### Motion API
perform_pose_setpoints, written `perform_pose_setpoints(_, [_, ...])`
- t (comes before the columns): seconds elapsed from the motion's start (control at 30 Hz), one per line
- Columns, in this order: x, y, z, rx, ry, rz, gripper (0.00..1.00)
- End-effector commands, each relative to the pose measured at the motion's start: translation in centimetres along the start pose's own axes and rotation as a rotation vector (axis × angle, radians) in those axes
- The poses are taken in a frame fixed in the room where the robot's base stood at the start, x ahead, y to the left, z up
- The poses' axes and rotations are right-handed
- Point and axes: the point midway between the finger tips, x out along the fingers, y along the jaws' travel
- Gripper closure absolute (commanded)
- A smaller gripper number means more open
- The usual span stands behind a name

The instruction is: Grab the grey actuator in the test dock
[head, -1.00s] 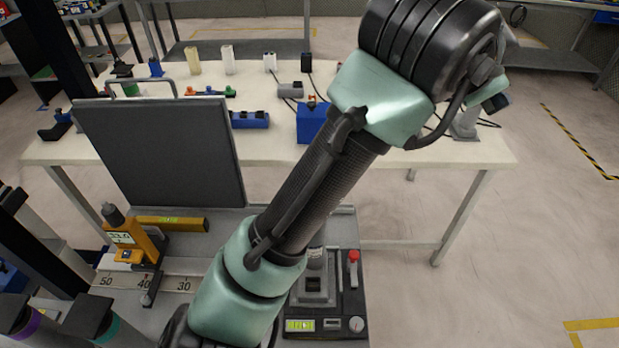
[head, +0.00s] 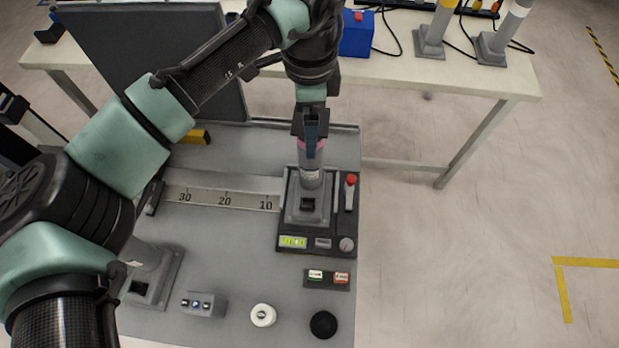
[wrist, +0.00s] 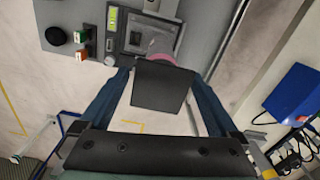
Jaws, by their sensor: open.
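The grey actuator (head: 310,179) stands upright in the test dock (head: 317,243), a black-edged unit with a lit green display and a red-tipped lever. It has a pink band near its top. In the wrist view its dark, blocky head (wrist: 160,88) shows between my fingers, with part of the pink band behind it. My gripper (head: 311,138) is right over the actuator, pointing down, with its blue fingers open on either side of the head. Contact cannot be made out. The dock also shows in the wrist view (wrist: 113,45).
A grey upright panel (head: 150,60) stands left behind the dock. A numbered scale (head: 220,198) runs left of it. Buttons (head: 327,278) and knobs (head: 263,315) lie in front. Similar grey parts with a yellow (head: 432,40) and a white band (head: 492,45) stand on the back bench.

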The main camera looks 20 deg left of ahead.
Motion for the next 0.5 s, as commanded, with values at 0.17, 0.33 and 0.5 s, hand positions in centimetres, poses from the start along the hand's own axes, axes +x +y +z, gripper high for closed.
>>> perform_pose_setpoints(0.17, [1.2, 0.0, 0.0, -0.001, -0.001, 0.002, 0.03])
perform_pose_setpoints(0.33, [3.7, 0.1, -0.2, -0.001, -0.001, 0.002, 0.03])
perform_pose_setpoints(0.5, [5.4, 0.0, -0.2, -0.001, 0.001, 0.0, 0.03])
